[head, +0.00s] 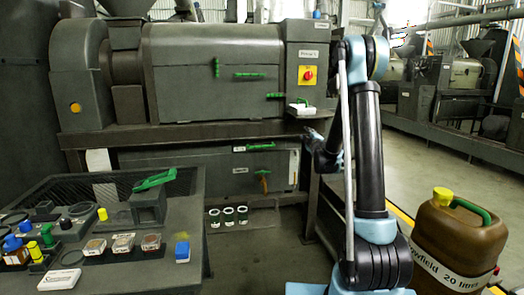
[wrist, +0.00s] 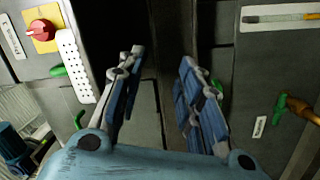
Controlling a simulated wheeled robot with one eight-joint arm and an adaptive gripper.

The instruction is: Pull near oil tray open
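The near expeller (head: 215,85) is a long dark grey machine. Under it is a low grey front (head: 200,172), which appears to be the oil tray. It has a green bar handle (head: 260,147) near its top edge, small white labels, and a brown tap with a green lever (head: 264,182). The tray front looks closed. The tap also shows at the right of the wrist view (wrist: 295,108). My gripper (wrist: 162,56) is open, with nothing between its blue-padded fingers. In the head view it is right of the tray front, largely hidden by my arm.
A workbench (head: 195,262) with bottles and dishes stands at front left. Three small cups (head: 228,216) are on the floor before the machine. A brown oil can (head: 455,240) stands at right. A red switch (head: 308,74) is on the machine's end. Floor between bench and arm is clear.

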